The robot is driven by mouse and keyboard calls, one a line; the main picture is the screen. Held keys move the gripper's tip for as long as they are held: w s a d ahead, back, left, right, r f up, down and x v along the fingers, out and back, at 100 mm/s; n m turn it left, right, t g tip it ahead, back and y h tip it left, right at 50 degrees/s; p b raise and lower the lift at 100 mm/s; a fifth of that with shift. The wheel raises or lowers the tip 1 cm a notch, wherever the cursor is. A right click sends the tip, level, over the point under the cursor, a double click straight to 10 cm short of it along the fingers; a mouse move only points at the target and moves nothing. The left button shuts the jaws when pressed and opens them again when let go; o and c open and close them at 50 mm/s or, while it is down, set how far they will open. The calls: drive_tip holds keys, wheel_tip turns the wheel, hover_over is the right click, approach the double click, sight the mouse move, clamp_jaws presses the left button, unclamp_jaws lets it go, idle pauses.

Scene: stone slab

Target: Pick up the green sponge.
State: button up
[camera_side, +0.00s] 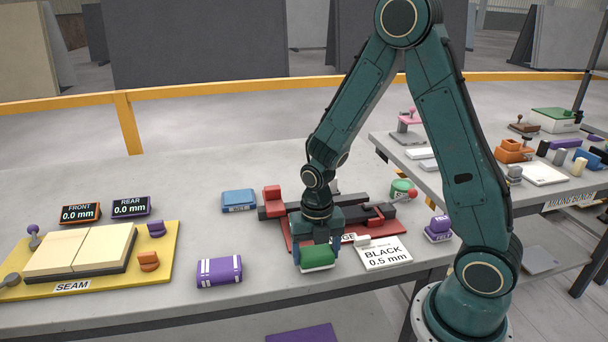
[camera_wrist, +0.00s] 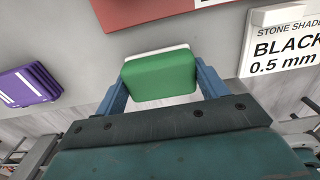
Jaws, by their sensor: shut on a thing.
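The green sponge (camera_side: 317,257) is a rounded green block with a pale layer on one face. My gripper (camera_side: 318,258) is shut on it, near the front edge of the slab table. In the wrist view the sponge (camera_wrist: 160,76) sits between the two blue fingers of my gripper (camera_wrist: 160,84), one at each side. Floor shows around the sponge's lower part in that view. I cannot tell how far it is above the table.
A red tray (camera_side: 392,228) with dark and red parts lies just behind my gripper. A white BLACK 0.5 mm card (camera_side: 384,254) is at the right. A purple striped block (camera_side: 219,271) and a blue block (camera_side: 239,200) stand left. The yellow SEAM board (camera_side: 160,255) is further left.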

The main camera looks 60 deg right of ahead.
sight(316, 251)
wheel_tip(316, 251, up, 19)
idle(0.6)
idle(0.4)
drive_tip(key=shift+o, duration=1.1)
drive_tip(key=shift+c, duration=0.7)
drive_tip(key=w+d, duration=0.2)
drive_tip(key=w, duration=0.8)
drive_tip(key=w+d, duration=0.3)
drive_tip(key=w, duration=0.7)
drive_tip(key=w+d+f, duration=0.5)
drive_tip(key=w+f, duration=0.5)
drive_tip(key=w, duration=0.3)
drive_tip(key=shift+d+f, duration=0.15)
drive_tip(key=shift+f, duration=0.1)
